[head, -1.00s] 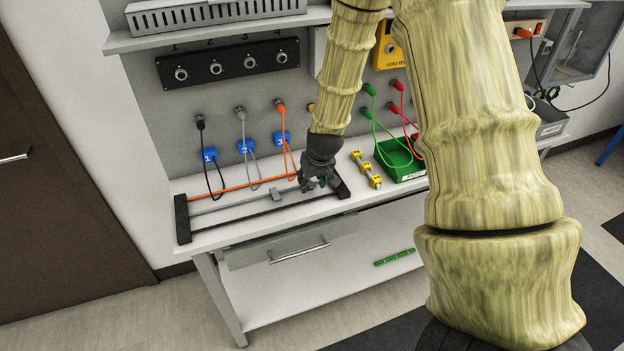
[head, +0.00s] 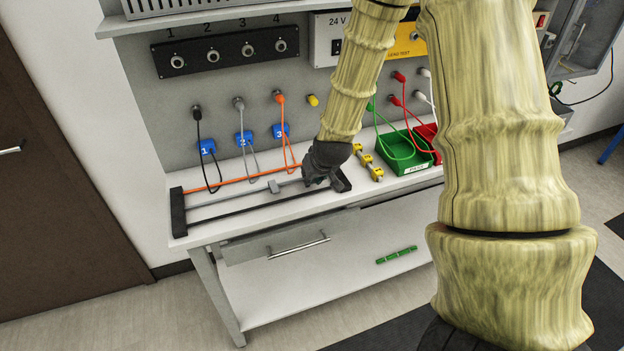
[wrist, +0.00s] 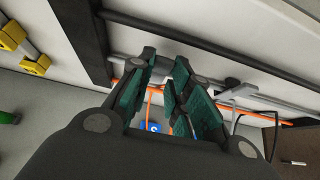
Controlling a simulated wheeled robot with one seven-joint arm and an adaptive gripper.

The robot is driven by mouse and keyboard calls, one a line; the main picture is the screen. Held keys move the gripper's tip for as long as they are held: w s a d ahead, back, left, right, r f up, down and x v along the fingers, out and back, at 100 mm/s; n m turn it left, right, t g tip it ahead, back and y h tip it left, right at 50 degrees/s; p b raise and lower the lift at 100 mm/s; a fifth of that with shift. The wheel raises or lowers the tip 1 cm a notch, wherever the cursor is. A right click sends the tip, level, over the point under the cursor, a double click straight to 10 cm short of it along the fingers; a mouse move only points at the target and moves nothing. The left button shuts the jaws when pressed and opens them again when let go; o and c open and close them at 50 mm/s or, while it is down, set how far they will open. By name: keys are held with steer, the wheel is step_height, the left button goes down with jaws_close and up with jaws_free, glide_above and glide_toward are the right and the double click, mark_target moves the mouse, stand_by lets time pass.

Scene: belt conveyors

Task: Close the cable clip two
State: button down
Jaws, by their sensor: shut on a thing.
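Three blue numbered clips are on the back panel; clip two (head: 244,138) is in the middle with a grey cable, between clip one (head: 206,147) and clip three (head: 280,131). I cannot tell whether clip two is open. My gripper (head: 318,183) is low over the right part of the bench frame, apart from clip two. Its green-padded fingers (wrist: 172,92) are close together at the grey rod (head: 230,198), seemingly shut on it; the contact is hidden. A grey slider (head: 274,187) sits on that rod, left of my gripper. A blue numbered clip (wrist: 153,127) shows beyond the fingers, its number unclear.
The frame has black end bars (head: 178,212) and an orange rod (head: 235,180) and black rod (head: 250,211) beside the grey one. Yellow blocks (head: 367,162) and a green bin (head: 405,155) stand to the right. A drawer (head: 300,246) is under the bench top.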

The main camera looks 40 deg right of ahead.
stand_by(0.4)
steer(key=c, duration=1.3)
jaws_free()
steer(key=shift+d, duration=0.1)
steer(key=shift+v, duration=5.95)
steer(key=shift+s+f, duration=0.15)
steer(key=shift+f, duration=0.05)
